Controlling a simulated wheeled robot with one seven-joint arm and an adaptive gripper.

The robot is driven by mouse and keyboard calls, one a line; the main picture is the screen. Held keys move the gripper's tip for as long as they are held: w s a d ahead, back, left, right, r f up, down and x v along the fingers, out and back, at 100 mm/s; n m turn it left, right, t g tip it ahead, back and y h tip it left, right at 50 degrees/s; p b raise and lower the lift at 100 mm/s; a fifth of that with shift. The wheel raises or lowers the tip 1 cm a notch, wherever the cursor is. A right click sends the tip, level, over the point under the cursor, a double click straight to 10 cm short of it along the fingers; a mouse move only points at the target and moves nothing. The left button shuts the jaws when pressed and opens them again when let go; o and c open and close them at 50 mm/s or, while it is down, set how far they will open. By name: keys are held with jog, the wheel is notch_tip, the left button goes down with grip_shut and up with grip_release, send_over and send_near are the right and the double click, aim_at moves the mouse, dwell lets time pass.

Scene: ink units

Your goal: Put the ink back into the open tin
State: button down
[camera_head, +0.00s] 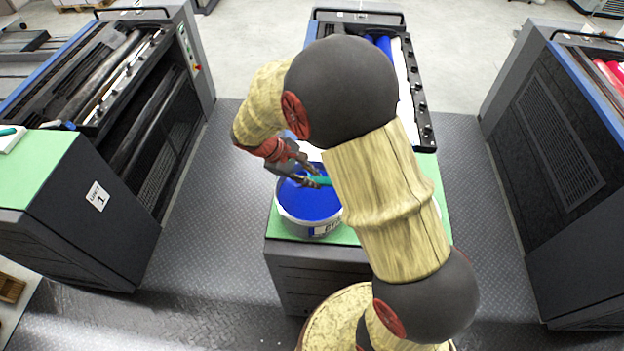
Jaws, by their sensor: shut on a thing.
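The open tin (311,229) is a white tub filled with blue ink (308,204), standing upright on the green top of the middle unit. My gripper (313,176) is over the back part of the tin and is shut on a teal-handled tool (322,181). The far end of the tool is hidden by my arm, so I cannot tell whether it carries ink. I cannot tell whether the tool touches the tin's rim.
The middle unit's green top (347,236) is small and partly hidden behind my arm. A left unit (95,195) and a right unit (560,160) flank it. The dark plate floor (212,215) between them is clear.

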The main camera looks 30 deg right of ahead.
notch_tip(320, 180, up, 8)
jog(key=p, duration=0.4)
jog(key=shift+p, duration=0.4)
jog(key=shift+d, duration=0.1)
